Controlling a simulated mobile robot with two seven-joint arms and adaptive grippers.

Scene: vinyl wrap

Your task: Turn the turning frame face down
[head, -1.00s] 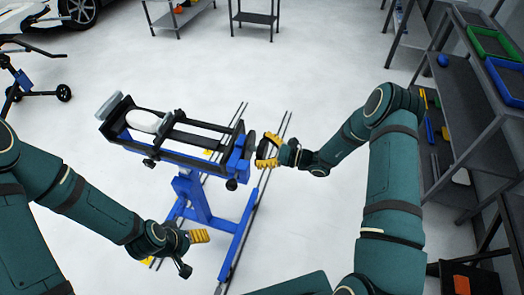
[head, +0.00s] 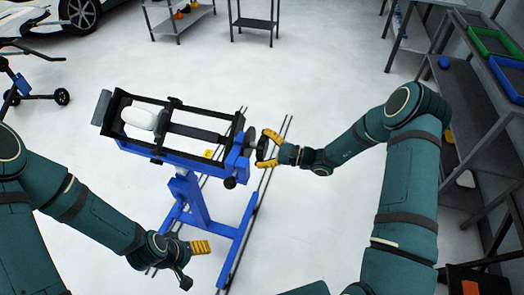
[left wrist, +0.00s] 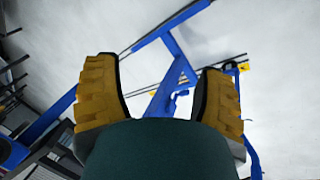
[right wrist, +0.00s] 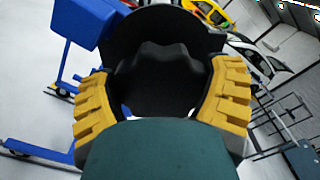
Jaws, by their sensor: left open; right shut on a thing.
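The turning frame (head: 206,110) is a black rectangular frame on a blue stand (head: 194,200), left of centre in the head view. A white rounded part (head: 143,117) sits inside its left half, and its open face is visible from above. A black knob (right wrist: 155,80) is at its right end. My right gripper (head: 265,149) is shut on this knob, with one yellow finger on each side in the right wrist view. My left gripper (head: 203,247) is open and empty, low in front of the stand. The left wrist view shows its fingers apart with nothing between them.
A grey shelf (head: 470,110) with green and blue trays stands along the right side. Small tables (head: 255,22) and a car (head: 80,12) are at the back. A blue wheeled stand (head: 20,85) is at the far left. The floor around the stand is mostly clear.

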